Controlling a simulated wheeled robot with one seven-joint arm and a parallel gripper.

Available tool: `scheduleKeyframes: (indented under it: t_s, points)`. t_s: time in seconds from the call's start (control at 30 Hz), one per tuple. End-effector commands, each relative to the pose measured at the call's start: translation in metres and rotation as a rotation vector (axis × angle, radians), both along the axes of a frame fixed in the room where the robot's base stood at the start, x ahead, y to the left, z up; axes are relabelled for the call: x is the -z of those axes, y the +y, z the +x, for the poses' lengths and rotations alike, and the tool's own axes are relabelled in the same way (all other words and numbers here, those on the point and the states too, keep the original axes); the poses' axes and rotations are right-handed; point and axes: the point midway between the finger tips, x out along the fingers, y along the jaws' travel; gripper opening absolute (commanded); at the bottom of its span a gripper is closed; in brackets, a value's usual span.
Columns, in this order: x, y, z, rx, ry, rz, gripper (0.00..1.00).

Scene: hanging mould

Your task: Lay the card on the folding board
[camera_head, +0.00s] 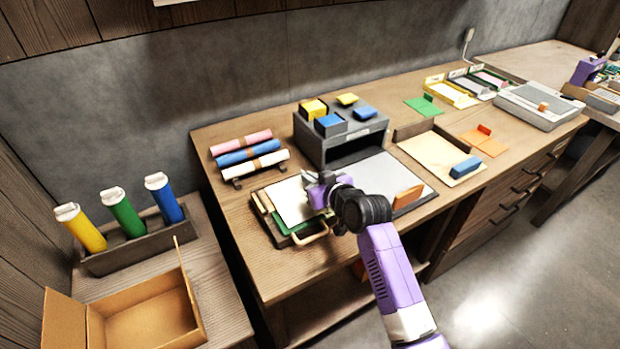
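A white card (291,201) lies over or just above a dark-edged tray with a green sheet (302,229) and a loop handle, at the front left of the bench. My gripper (309,181) is at the card's right edge; its fingers are small and partly hidden by my purple and black wrist, so I cannot tell whether they grip it. No label marks the folding board. A pale board (433,151) with a brown fence and a blue block (465,168) lies to the right and may be it. A grey-white panel (378,174) lies between, partly behind my arm.
A grey stand (340,137) with yellow and blue blocks stands behind my gripper. Pink, blue and white rolls (250,155) lie at the left. An orange block (408,196) stands near the front edge. An open cardboard box (145,312) and coloured tubes (123,213) are further left.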

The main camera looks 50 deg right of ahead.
Motion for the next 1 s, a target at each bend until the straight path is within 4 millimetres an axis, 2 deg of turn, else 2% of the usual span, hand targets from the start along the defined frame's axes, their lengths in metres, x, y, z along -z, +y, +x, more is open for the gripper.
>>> scheduleKeyframes:
  t_s: [0.87,1.0]
  points:
    - [0.0063,0.0,0.0,0.0,0.0,0.0,0.0]
    - [0.006,0.0,0.0,0.0,0.0,0.0,0.25]
